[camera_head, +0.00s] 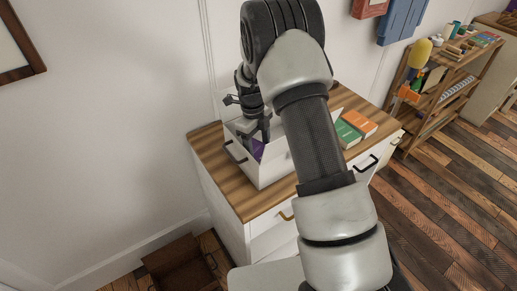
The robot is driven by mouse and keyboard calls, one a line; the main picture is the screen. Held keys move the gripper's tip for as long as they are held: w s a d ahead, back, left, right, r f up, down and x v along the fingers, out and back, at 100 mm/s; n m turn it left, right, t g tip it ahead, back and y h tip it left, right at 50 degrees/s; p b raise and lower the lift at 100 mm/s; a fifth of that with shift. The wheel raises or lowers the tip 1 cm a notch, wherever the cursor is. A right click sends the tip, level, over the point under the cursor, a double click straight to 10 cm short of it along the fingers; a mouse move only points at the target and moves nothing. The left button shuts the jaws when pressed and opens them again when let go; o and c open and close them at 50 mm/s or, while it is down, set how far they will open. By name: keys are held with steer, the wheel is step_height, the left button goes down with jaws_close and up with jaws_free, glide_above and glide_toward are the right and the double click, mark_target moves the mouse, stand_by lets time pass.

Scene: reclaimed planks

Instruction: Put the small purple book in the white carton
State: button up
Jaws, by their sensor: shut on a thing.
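The white carton (262,172) stands on the wooden top of a white cabinet, partly covered by my arm. The small purple book (257,149) shows as a small purple patch at the carton's open top, inside its rim as seen from here. My gripper (259,138) points down over the carton and is shut on the purple book. My fingers hide much of the book, and I cannot tell whether it touches the carton's floor.
A green book (347,133) and an orange book (359,123) lie on the cabinet top (222,175) to the right of the carton. Bare wood lies left of the carton. A shelf unit (443,97) with several items stands at the right. A brown box (180,265) is on the floor.

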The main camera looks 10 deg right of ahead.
steer(key=shift+f+b, duration=0.35)
steer(key=shift+f, duration=0.2)
steer(key=o, duration=1.4)
steer(key=shift+c, duration=0.2)
step_height(320, 180, up, 17)
steer(key=w+a+p, duration=0.1)
steer(key=shift+w+a+r+p, duration=0.2)
steer(key=shift+w+a+p, duration=0.05)
steer(key=shift+p, duration=0.1)
